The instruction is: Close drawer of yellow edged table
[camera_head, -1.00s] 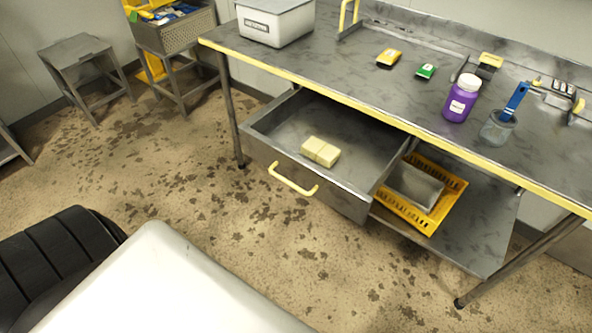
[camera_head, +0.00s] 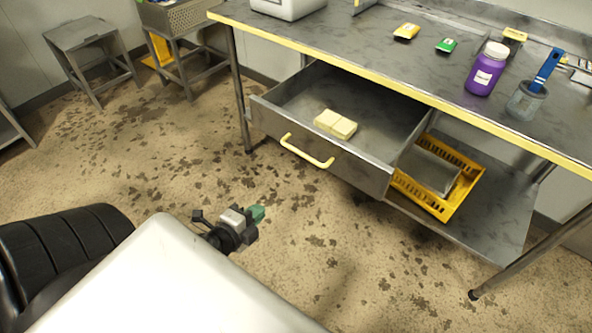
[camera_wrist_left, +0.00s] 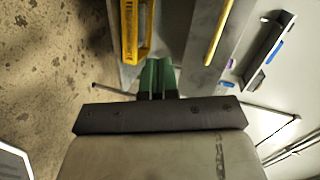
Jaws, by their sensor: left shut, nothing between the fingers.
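The steel table (camera_head: 400,60) has a yellow front edge. Its grey drawer (camera_head: 370,174) is pulled well out and holds pale yellow blocks (camera_head: 335,124). A yellow handle (camera_head: 306,151) is on the drawer front. My left gripper (camera_head: 258,213) shows green fingertips, shut and empty, in front of and below the handle, apart from the drawer. In the left wrist view the green fingers (camera_wrist_left: 157,75) are together with nothing between them. My right gripper is not in view.
A yellow basket (camera_head: 465,186) with a grey bin sits on the table's lower shelf (camera_head: 490,235). A purple jar (camera_head: 486,70) and a grey cup with a blue-handled brush stand on the tabletop. A stool (camera_head: 80,38) is at the left. The floor before the drawer is clear.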

